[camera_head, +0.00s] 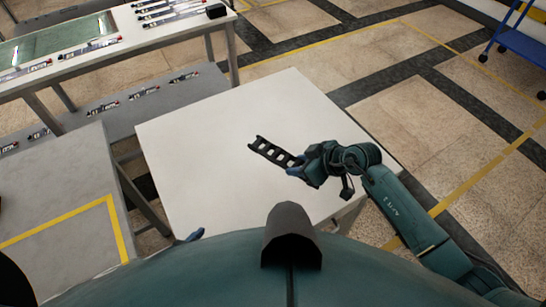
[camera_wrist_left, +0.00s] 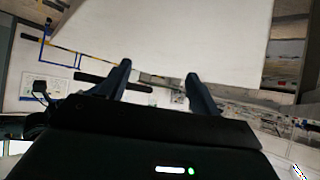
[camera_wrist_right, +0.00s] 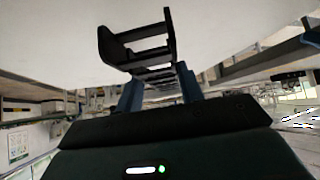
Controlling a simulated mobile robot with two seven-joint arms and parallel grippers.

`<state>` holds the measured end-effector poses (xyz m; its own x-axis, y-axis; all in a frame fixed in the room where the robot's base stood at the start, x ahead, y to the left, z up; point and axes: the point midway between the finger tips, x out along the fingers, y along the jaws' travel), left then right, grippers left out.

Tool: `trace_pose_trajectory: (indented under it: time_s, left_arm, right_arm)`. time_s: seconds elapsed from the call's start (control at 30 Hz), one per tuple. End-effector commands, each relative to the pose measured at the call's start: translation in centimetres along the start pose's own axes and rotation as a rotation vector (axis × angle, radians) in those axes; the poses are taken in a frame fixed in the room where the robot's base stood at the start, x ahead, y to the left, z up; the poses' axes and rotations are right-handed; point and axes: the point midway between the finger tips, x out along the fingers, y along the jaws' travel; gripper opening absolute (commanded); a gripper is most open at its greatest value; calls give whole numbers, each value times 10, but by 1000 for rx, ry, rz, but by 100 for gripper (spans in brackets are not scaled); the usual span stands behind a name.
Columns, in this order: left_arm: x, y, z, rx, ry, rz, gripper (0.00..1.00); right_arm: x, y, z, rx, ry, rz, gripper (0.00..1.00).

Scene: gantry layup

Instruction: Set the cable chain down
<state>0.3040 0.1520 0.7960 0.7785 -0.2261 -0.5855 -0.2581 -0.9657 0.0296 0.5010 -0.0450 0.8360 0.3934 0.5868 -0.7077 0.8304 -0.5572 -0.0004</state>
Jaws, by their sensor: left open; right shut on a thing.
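The black cable chain (camera_head: 270,150) looks like a short ladder of links. My right gripper (camera_head: 300,170) is shut on its near end, and the chain points away to the upper left in the head view. In the right wrist view the chain (camera_wrist_right: 140,45) extends out from between the blue fingers (camera_wrist_right: 158,88). It is over the white table (camera_head: 200,130); I cannot tell whether it touches the top. My left gripper (camera_wrist_left: 160,85) is open and empty in its wrist view. In the head view only a blue fingertip (camera_head: 190,237) of it shows at the bottom edge.
A grey table with a yellow line (camera_head: 60,190) stands at the left. Behind is a long bench (camera_head: 130,45) with a green panel and several small parts, with a lower shelf (camera_head: 120,110). A blue cart (camera_head: 522,45) stands far right. Most of the white tabletop is clear.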

Motion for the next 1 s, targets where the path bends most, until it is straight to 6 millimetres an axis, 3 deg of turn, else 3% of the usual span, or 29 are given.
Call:
trace_pose_trajectory:
  time_s: [0.1, 0.6, 0.97, 1.0]
  left_arm:
    - [2, 3, 5, -3, 1, 6, 63]
    - [4, 11, 7, -3, 23, 26, 63]
    - [4, 9, 3, 12, 30, 27, 63]
    - [4, 9, 3, 12, 31, 27, 63]
  right_arm:
    - [19, 0, 19, 2, -3, -1, 12]
    - [59, 0, 58, -1, -1, -1, 12]
    - [61, 0, 60, 0, 0, 0, 12]
    - [61, 0, 61, 0, -1, -1, 40]
